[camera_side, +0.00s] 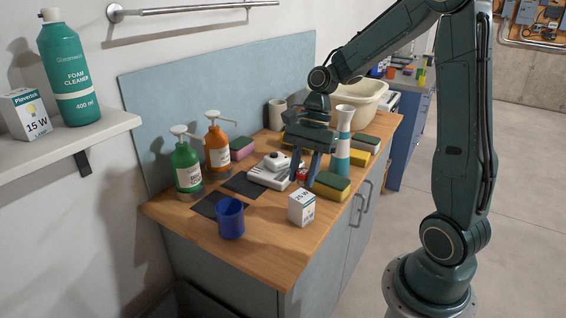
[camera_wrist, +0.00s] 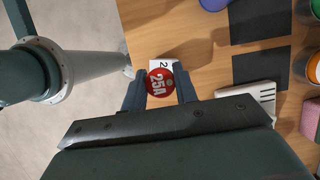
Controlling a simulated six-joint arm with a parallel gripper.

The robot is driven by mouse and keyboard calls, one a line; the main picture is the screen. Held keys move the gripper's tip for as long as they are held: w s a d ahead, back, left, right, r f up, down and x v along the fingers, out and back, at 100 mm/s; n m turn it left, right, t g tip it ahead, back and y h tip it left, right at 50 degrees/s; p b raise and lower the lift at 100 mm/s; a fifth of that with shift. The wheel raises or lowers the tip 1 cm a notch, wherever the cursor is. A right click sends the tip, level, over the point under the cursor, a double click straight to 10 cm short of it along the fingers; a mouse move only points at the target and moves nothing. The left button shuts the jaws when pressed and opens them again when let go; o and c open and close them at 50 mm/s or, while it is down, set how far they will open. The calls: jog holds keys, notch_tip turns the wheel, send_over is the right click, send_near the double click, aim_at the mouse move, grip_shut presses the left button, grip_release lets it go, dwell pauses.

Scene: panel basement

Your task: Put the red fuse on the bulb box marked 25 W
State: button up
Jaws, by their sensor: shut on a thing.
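The red fuse (camera_wrist: 160,82), a round piece marked 25A, is held between the two fingers of my gripper (camera_wrist: 160,92). In the side view my gripper (camera_side: 306,176) points down over the worktop, and the fuse (camera_side: 301,174) shows as a small red patch between the fingers. The white bulb box marked 25 W (camera_side: 301,208) stands upright near the front edge of the worktop, nearer the side camera than my gripper. In the wrist view the box (camera_wrist: 165,63) shows just beyond the fuse, which partly hides it. The fuse appears above and apart from it.
A blue mug (camera_side: 231,219) stands left of the box. A 15 W bulb box (camera_side: 25,114) is on the wall shelf. Bare wood (camera_side: 272,240) lies in front.

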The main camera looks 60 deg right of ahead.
aim_at(303, 185)
jog(key=shift+f, duration=1.4)
jog(key=shift+f, duration=0.1)
jog(key=o, duration=1)
jog(key=shift+c, duration=0.2)
jog(key=v, duration=1.2)
